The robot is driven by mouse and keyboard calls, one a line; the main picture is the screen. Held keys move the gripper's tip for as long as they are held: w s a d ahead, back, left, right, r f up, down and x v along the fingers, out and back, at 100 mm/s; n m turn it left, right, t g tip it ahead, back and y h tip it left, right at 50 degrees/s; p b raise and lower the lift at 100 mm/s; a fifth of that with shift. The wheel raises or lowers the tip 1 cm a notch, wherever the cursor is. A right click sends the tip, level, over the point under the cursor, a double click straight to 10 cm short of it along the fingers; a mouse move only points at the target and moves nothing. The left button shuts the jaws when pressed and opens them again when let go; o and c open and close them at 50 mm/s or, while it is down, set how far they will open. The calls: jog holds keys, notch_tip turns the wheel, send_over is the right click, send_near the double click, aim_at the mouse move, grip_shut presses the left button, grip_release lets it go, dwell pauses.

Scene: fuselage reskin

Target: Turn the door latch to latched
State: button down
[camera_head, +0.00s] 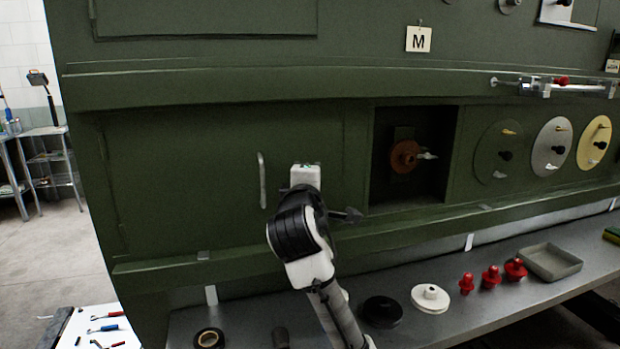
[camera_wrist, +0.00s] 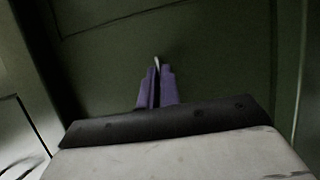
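The green door panel (camera_head: 180,165) lies flat in the fuselage side, with a pale upright bar (camera_head: 262,180) on it. My gripper's white hand (camera_head: 305,177) is against the panel just right of this bar, and the fingers are hidden behind it in the head view. In the wrist view, my gripper's purple fingers (camera_wrist: 157,80) are close together, with a thin, light metal piece, seemingly the door latch (camera_wrist: 157,62), between their tips. The latch's turn angle cannot be read. A dark knob-like piece (camera_head: 348,215) shows right of my wrist; I cannot tell what it belongs to.
A square recess (camera_head: 385,185) with an orange-brown disc (camera_head: 404,156) is to the right. Round plates (camera_head: 497,152) follow further right. A grey bench (camera_head: 460,310) below carries red plugs (camera_head: 490,277), a tray (camera_head: 549,262), a white disc (camera_head: 430,297) and a black disc (camera_head: 382,311).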

dwell(0.3)
jog(key=c, duration=1.6)
grip_release()
jog(key=s+b, duration=0.1)
jog(key=s, duration=0.3)
jog(key=s+b, duration=0.1)
jog(key=s, duration=0.4)
jog(key=s+a+b, duration=0.1)
jog(key=s+b, duration=0.1)
jog(key=s, duration=0.2)
jog(key=shift+s, duration=0.4)
